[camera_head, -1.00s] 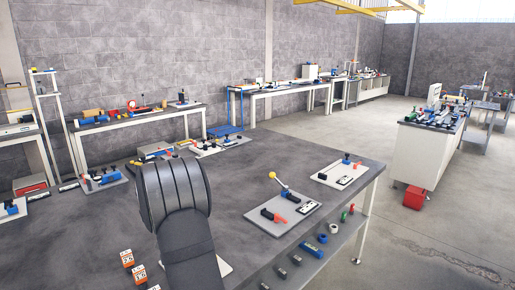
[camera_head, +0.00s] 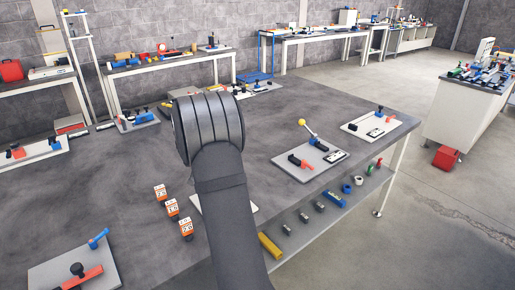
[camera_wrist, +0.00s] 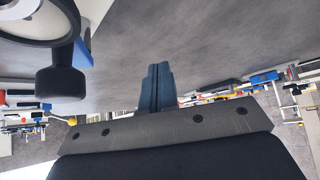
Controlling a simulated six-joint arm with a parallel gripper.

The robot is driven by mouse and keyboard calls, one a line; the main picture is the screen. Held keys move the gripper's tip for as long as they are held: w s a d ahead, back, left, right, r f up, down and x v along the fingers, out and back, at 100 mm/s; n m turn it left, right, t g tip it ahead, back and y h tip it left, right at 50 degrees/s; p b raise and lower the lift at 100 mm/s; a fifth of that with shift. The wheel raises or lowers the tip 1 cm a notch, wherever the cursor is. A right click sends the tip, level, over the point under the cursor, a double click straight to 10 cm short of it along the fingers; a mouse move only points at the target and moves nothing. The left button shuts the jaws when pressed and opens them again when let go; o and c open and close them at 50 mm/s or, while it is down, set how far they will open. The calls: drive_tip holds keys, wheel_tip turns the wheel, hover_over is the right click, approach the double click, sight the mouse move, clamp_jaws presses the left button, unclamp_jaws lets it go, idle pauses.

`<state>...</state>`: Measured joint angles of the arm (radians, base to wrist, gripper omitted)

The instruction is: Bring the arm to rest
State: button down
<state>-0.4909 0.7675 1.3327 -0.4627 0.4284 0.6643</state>
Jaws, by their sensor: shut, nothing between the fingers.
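My arm (camera_head: 222,190) rises from the bottom of the head view over the grey worktable (camera_head: 120,205). My gripper does not show there; the arm hides it. In the wrist view my gripper (camera_wrist: 159,72) shows as two blue-grey fingers pressed together, with nothing between them. The fingers are over a bare stretch of grey surface (camera_wrist: 215,45) in that view. A dark rounded knob shape (camera_wrist: 60,84) with a pale ring stands close at the upper left of the wrist view; I cannot tell what it belongs to.
A plate with a yellow-knobbed lever (camera_head: 301,123) and another plate (camera_head: 350,127) lie right of my arm. Several orange-and-white blocks (camera_head: 172,207) stand left of it. A plate with red and blue parts (camera_head: 45,270) is at lower left. A lower shelf (camera_head: 295,240) holds small parts.

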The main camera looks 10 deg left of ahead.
drive_tip(key=shift+s, duration=0.1)
drive_tip(key=shift+s+n+g+y, duration=0.3)
drive_tip(key=shift+s+n+y, duration=0.6)
drive_tip(key=shift+n, duration=0.5)
drive_tip(key=shift+s+d+n+y, duration=0.1)
drive_tip(key=shift+s+n+y, duration=0.2)
drive_tip(key=shift+n, duration=0.2)
drive_tip(key=shift+w+m, duration=0.3)
drive_tip(key=shift+m, duration=0.1)
drive_tip(key=shift+w+m+h, duration=0.15)
drive_tip(key=shift+m+h, duration=0.15)
drive_tip(key=shift+h, duration=0.1)
drive_tip(key=shift+w+m+h, duration=0.8)
drive_tip(key=shift+w+m, duration=0.05)
drive_tip(key=shift+m, duration=0.35)
drive_tip(key=shift+s+n+y, duration=1)
drive_tip(key=shift+n, duration=0.4)
drive_tip(key=shift+s+d+n+g+y, duration=0.1)
drive_tip(key=shift+s+n+g+y, duration=0.2)
drive_tip(key=shift+s+n+y, duration=0.45)
